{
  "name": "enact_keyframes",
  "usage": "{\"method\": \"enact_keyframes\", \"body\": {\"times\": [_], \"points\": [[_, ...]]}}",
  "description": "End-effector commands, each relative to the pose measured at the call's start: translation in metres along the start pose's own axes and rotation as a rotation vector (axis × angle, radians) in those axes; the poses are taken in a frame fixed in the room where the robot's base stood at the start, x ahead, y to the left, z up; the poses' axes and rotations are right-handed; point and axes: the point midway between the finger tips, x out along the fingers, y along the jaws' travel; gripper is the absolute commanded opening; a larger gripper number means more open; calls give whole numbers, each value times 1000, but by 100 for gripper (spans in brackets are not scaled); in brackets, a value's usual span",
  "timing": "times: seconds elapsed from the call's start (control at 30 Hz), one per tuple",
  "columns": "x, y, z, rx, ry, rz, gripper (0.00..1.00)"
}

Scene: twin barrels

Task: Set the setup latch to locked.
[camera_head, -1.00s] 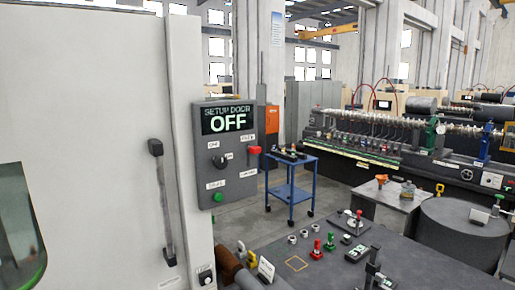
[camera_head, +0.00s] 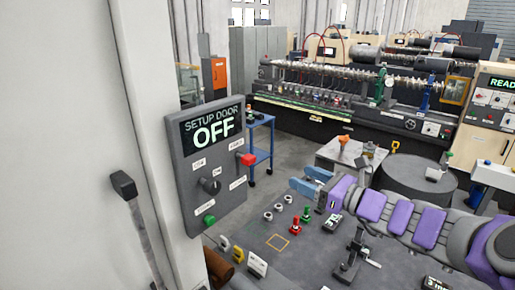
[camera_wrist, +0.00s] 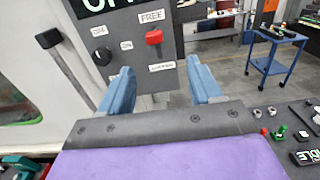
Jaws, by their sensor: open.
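The setup door panel (camera_head: 206,172) is a grey box with a screen reading "SETUP DOOR OFF". Its red latch lever (camera_head: 246,159) is at the panel's right side, and a dark rotary knob (camera_head: 211,186) and a green button (camera_head: 209,219) sit left of it. In the wrist view the red latch (camera_wrist: 154,37) lies between a "FREE" label above and another label below, its handle pointing up toward "FREE". My gripper (camera_head: 302,180) is open and empty, right of the panel in the head view. In the wrist view its blue fingers (camera_wrist: 160,84) are spread below the latch, apart from it.
A door handle (camera_head: 124,186) sticks out from the white cabinet at left. The dark table (camera_head: 300,262) below holds small red, green and metal parts. A blue cart (camera_head: 262,150) stands behind the panel. Open floor lies beyond it.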

Motion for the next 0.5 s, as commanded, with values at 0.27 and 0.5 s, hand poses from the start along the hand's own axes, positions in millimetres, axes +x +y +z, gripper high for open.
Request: {"method": "enact_keyframes", "body": {"times": [0.27,0.5], "points": [[44,9,-4,-1,9,11,64],[88,7,-4,-2,9,9,64]]}}
